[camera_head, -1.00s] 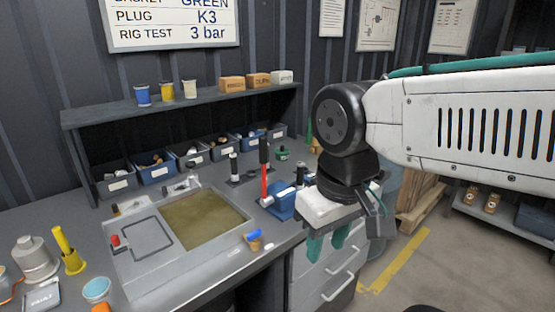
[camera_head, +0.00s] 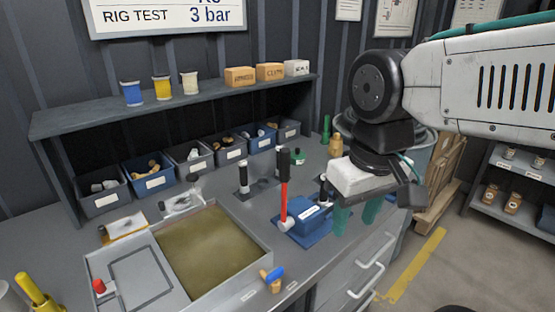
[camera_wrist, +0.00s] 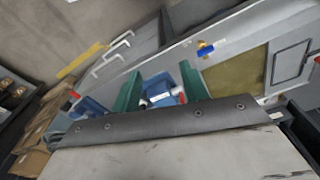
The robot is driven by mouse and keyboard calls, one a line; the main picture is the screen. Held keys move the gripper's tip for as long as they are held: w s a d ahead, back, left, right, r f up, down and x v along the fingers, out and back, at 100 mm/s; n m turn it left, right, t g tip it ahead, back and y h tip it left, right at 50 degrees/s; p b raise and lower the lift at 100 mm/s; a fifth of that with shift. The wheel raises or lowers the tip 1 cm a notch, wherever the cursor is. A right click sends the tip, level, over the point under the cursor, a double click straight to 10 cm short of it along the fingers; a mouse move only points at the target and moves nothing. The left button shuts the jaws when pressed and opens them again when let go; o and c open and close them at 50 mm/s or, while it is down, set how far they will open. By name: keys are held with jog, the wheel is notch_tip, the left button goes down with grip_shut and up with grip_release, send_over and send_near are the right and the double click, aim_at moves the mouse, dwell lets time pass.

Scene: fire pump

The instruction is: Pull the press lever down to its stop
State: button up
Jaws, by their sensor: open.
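The press lever (camera_head: 284,203) is a red rod with a black grip on top, standing nearly upright at the blue press (camera_head: 305,222) near the bench's front edge. My gripper (camera_head: 356,214) is to the right of the lever, with its two green fingers pointing down, apart from the lever, open and empty. In the wrist view the blue press (camera_wrist: 157,90) shows beyond and between the open green fingers (camera_wrist: 160,88). A small red part (camera_wrist: 182,98) shows close to the right finger. Most of the lever is hidden or unclear there.
A shallow tray (camera_head: 268,252) with a murky surface lies left of the press. A blue-capped small item (camera_head: 273,278) sits at the front edge. A black-topped post (camera_head: 243,178) stands behind the lever. Bins (camera_head: 152,180) line the back. Drawers (camera_head: 362,272) are below the bench.

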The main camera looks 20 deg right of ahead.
jog(key=w+a+r, duration=0.1)
jog(key=w+r, duration=0.4)
jog(key=w, duration=0.6)
jog(key=n+g, duration=0.1)
jog(key=n, duration=0.1)
send_over(284, 168)
jog(key=shift+w+d+r, duration=0.3)
jog(key=shift+w+d, duration=0.05)
jog(key=shift+w, duration=0.2)
notch_tip(284, 168, down, 8)
jog(key=shift+r, duration=0.1)
grip_shut()
